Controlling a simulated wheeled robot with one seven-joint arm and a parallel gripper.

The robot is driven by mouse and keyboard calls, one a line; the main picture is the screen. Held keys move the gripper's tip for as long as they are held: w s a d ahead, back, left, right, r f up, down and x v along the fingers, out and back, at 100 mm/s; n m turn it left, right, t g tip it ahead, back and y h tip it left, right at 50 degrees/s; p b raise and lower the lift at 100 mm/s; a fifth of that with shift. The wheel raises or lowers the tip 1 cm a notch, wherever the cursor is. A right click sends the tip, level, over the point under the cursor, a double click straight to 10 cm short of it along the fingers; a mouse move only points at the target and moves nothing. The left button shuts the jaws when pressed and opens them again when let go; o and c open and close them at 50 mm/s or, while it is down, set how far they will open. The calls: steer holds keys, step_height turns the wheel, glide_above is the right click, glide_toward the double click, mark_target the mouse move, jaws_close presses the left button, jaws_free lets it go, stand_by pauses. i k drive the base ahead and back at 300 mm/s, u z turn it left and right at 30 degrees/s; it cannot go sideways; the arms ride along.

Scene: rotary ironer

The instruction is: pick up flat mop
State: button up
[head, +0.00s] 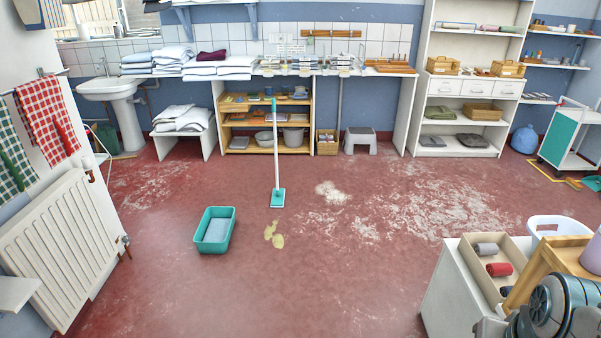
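The flat mop (276,155) stands upright on the red floor near the middle of the head view. It has a flat teal head on the floor, a slim white handle and a teal upper end. Its upper end shows in front of the wooden shelf unit. Nothing is touching the handle that I can see. My gripper is not in view; what looks like part of my arm shows at the bottom right corner.
A teal tub (214,230) with greyish water stands left of the mop. Yellowish spots (273,235) lie near the mop head. The wooden shelf unit (266,150) is behind. A white cabinet (455,290) is at right front, a radiator (68,245) at left. The middle floor is open.

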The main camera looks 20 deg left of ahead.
mark_target(278, 195)
steer(key=u, duration=0.1)
steer(key=i, duration=0.35)
steer(key=u, duration=0.6)
steer(key=i, duration=1.5)
steer(key=u, duration=0.65)
steer(key=i, duration=1.65)
steer(key=z, duration=0.15)
steer(key=i, duration=1.8)
steer(key=z, duration=0.35)
